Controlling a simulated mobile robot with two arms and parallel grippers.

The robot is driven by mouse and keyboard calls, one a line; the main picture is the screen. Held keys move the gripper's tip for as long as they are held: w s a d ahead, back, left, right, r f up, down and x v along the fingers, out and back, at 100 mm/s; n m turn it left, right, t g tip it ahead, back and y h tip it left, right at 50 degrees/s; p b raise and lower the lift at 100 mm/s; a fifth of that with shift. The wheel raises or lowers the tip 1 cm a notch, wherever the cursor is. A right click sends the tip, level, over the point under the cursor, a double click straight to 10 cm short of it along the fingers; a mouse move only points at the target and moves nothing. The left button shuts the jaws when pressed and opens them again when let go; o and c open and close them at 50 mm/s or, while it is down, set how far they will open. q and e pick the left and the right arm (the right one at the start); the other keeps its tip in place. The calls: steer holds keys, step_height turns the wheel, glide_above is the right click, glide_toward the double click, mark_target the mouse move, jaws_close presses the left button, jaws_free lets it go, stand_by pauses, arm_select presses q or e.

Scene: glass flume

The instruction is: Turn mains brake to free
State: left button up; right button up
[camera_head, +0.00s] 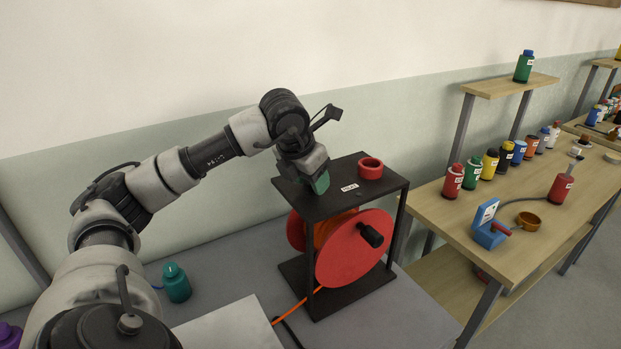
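A black reel frame (337,204) stands on the grey bench and carries a red reel (345,258) with a black crank knob (371,235). A small white label with unreadable print (349,187) is on the frame's top plate, beside a red ring-shaped piece (370,168). My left gripper (312,176) points down at the back left of the top plate. A green piece (321,183) shows at its fingertips; I cannot tell whether it is gripped or part of the frame. No brake is clearly identifiable. My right gripper is out of view.
An orange cable (299,309) runs from the reel onto the bench. A teal bottle (176,283) and a pale flat board (228,326) are on the bench. A wooden table (525,244) at right holds several coloured bottles and a blue device (490,232).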

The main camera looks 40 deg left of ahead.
arm_select(q)
steer(key=shift+o, duration=0.9)
steer(key=v, duration=1)
steer(key=shift+r+b, duration=0.35)
steer(key=shift+r, duration=0.05)
steer(key=shift+s, duration=0.15)
